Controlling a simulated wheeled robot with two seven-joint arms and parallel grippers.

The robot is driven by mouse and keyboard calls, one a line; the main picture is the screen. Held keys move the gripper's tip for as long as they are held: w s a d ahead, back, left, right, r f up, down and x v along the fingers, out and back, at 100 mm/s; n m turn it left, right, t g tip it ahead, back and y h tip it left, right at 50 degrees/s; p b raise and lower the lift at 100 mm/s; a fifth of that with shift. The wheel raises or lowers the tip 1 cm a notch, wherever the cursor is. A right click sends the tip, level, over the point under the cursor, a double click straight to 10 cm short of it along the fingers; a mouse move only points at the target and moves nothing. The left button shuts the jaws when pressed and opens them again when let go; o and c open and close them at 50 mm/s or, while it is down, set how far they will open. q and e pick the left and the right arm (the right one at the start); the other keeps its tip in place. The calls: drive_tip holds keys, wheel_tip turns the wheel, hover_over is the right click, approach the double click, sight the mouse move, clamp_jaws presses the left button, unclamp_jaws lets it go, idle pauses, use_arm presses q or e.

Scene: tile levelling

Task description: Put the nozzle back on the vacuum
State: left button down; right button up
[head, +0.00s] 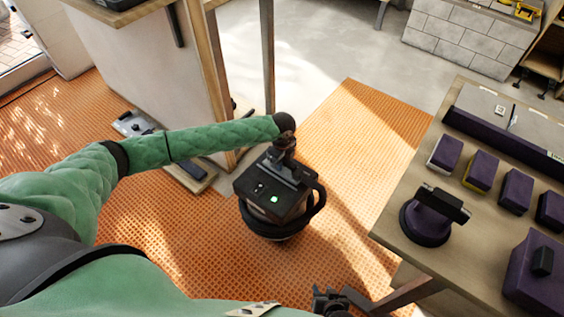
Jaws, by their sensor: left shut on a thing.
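My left gripper (284,158) points down over the back of the vacuum's top. It is shut on a dark piece (283,172) that looks like the nozzle; the wrist and jaws partly hide it. I cannot tell whether this piece touches the vacuum. My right gripper (330,302) is at the bottom edge, partly cut off, away from the vacuum; its jaws are unclear.
A wooden table (398,228) on the right bears purple blocks and a round purple tool (428,220). A wooden-legged bench (218,80) stands behind the vacuum. Grey items (135,124) lie on the floor at left. The orange floor in front of the vacuum is clear.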

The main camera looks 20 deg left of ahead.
use_arm(q)
drive_tip(key=c, duration=1.3)
unclamp_jaws()
drive_tip(key=shift+f, duration=0.1)
